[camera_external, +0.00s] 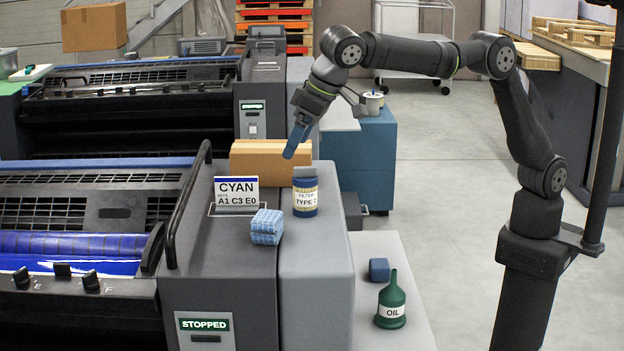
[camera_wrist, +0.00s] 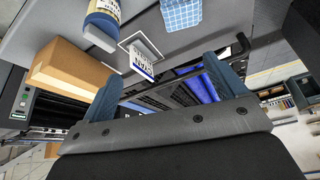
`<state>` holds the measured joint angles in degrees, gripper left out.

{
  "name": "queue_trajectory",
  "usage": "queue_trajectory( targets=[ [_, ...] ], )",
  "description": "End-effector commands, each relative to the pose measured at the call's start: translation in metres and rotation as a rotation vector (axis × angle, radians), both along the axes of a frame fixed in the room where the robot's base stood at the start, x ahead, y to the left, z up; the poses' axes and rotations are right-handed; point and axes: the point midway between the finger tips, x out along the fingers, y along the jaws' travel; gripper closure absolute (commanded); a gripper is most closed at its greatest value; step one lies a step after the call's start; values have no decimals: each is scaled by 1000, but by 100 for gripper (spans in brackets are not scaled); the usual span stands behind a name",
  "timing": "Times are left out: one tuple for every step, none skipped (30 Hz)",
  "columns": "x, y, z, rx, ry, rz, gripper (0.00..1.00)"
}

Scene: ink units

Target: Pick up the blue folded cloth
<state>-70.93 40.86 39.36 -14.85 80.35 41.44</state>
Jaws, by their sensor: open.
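The blue folded cloth (camera_external: 266,226) has a pale check pattern and lies as a small stack on the grey top of the near ink unit, in front of the CYAN sign. In the wrist view the cloth (camera_wrist: 181,14) shows at the top edge, partly cut off. My gripper (camera_external: 296,143) has blue fingers and is above and behind the cloth, over the cardboard box and filter can, apart from the cloth. In the wrist view my gripper (camera_wrist: 168,88) has its two fingers spread with nothing between them.
A CYAN sign (camera_external: 237,193), a blue filter can (camera_external: 305,195) and a cardboard box (camera_external: 270,158) stand close to the cloth. A black handrail (camera_external: 186,205) rises on its left. A green oil can (camera_external: 391,303) and a blue block (camera_external: 379,269) sit on a lower shelf.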

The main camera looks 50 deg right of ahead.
Motion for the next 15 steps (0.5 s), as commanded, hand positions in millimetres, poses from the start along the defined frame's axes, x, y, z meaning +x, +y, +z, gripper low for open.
queue_trajectory(
  targets=[
    [-19,11,-3,-13,5,19,11],
    [-28,15,-4,-19,8,26,11],
    [-37,20,-5,-27,10,33,11],
    [-42,22,-6,-32,11,38,11],
    [-46,24,-7,-36,13,41,11],
    [-50,25,-8,-39,13,44,11],
    [-51,26,-10,-41,14,44,11],
    [-51,27,-12,-43,15,45,11],
    [-50,28,-17,-44,15,44,11],
    [-48,29,-21,-45,15,44,11],
    [-46,30,-26,-45,15,44,11],
    [-43,31,-34,-45,15,44,11],
    [-41,33,-40,-46,16,43,11],
    [-39,34,-47,-45,15,44,11],
    [-36,36,-54,-45,15,44,11]
  ],
)
